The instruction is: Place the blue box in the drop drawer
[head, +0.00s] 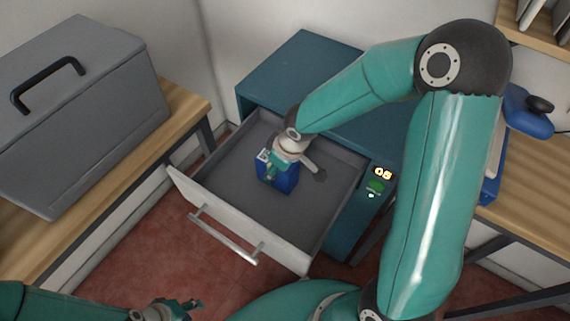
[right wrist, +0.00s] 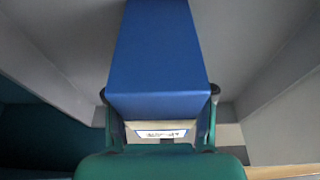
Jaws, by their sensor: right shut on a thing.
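The blue box (head: 281,180) is inside the open grey drawer (head: 284,250), near its middle. My right gripper (head: 284,167) reaches down into the drawer and is shut on the box. In the right wrist view the blue box (right wrist: 158,50) sits between the two fingers (right wrist: 159,100), with a white label on its near face. The drawer's grey walls surround it. Whether the box's underside touches the drawer floor is hidden. My left gripper (head: 188,307) is at the bottom left of the head view, away from the drawer, empty, with its fingers apart.
The drawer belongs to a teal cabinet (head: 291,75) with a small lit display (head: 382,173). A grey case (head: 80,115) with a black handle stands on the left wooden bench. A blue device (head: 530,112) is at the right. Drawer floor around the box is bare.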

